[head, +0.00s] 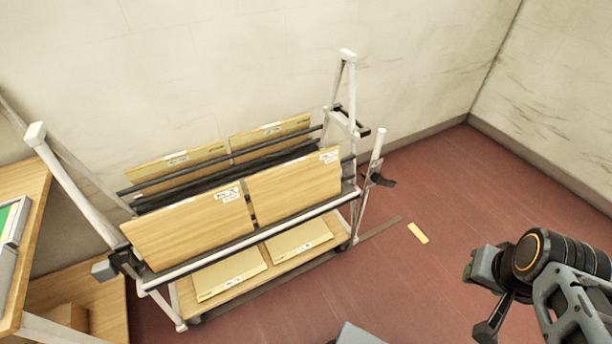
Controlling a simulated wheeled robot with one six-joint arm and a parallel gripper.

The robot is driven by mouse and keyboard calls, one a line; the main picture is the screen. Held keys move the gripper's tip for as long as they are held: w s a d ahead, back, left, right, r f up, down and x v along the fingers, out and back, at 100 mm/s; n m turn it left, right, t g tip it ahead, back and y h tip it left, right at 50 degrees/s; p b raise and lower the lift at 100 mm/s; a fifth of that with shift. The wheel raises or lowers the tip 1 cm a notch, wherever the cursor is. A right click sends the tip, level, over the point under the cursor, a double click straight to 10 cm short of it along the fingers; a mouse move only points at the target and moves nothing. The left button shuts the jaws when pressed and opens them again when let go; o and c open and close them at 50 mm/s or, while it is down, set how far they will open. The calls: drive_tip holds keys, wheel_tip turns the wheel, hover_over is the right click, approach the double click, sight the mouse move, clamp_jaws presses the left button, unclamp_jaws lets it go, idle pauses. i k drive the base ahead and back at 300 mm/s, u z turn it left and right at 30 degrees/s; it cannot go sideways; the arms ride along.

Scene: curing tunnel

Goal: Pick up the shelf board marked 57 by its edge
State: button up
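Several light wood boards with white labels are on a white-framed rack. A left board (190,232) and a right board (293,188) lean side by side at the front. Behind them are a back left board (176,164) and a back right board (268,136), partly hidden by dark bars. Two paler boards lie flat on the lower shelf, one left (230,273) and one right (299,240). The label marks are too small to read, so I cannot tell which board is 57. My gripper (489,322) is at the lower right, apart from the rack; its opening is unclear.
The rack's white posts (352,95) rise at its ends, close to the wall (230,60). A wooden table (22,200) stands at the left edge. A small yellow strip (418,233) lies on the red floor (400,280), which is otherwise clear right of the rack.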

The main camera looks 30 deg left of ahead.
sight(277, 194)
drive_tip(key=u, duration=0.3)
drive_tip(key=i, duration=0.7)
drive_tip(key=u, duration=1.3)
drive_tip(key=i, duration=0.65)
drive_tip(key=u, duration=0.7)
